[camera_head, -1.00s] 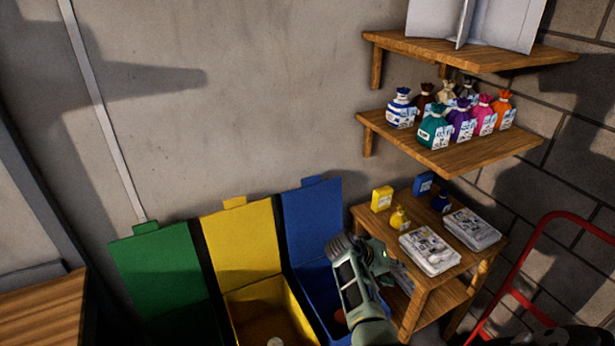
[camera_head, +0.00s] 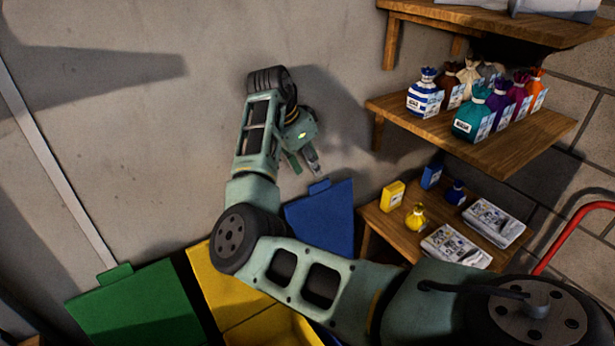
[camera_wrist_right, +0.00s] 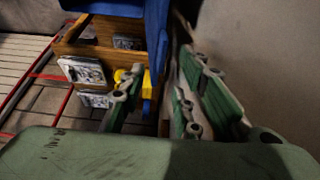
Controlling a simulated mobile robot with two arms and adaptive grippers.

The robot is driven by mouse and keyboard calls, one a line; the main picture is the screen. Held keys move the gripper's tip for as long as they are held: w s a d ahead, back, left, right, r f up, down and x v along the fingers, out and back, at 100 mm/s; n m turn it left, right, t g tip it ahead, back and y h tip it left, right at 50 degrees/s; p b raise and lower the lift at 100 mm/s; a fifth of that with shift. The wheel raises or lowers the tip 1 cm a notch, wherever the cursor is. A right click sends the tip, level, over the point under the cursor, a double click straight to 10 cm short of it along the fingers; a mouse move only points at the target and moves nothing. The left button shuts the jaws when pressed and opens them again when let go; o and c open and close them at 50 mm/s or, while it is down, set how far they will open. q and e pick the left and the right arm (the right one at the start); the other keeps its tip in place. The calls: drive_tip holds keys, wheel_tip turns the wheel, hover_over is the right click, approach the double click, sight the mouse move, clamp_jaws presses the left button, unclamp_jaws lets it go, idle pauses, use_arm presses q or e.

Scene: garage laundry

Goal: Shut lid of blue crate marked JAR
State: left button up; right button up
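The blue lid (camera_head: 325,220) stands raised against the wall, open. The blue crate's body is hidden behind my right arm, and no JAR marking can be read. My right gripper (camera_head: 303,164) is above the lid's upper left edge, close to the wall, with its fingers pointing down. In the right wrist view its fingers (camera_wrist_right: 160,105) are spread apart and empty. The blue lid (camera_wrist_right: 157,35) shows at the top of that view, in line with the gap between them. Contact with the lid cannot be told. My left gripper is not in view.
A yellow lid (camera_head: 222,285) and a green lid (camera_head: 135,308) stand raised to the left. A wooden table (camera_head: 385,225) with boxes, bottles and papers is close on the right. A shelf (camera_head: 480,135) with several bags is above it. A red frame (camera_head: 570,235) stands far right.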

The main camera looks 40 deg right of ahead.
sight(318, 183)
drive_tip(key=shift+w+f, duration=0.15)
drive_tip(key=shift+f, duration=0.25)
drive_tip(key=p+x, duration=0.1)
drive_tip(key=x, duration=0.5)
drive_tip(key=shift+d+p, duration=0.15)
drive_tip(key=shift+p, duration=0.15)
drive_tip(key=shift+d+f, duration=0.1)
drive_tip(key=shift+f, duration=0.25)
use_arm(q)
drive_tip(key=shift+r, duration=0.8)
use_arm(e)
drive_tip(key=shift+c, duration=0.5)
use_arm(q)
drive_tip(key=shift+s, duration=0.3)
use_arm(e)
clamp_jaws()
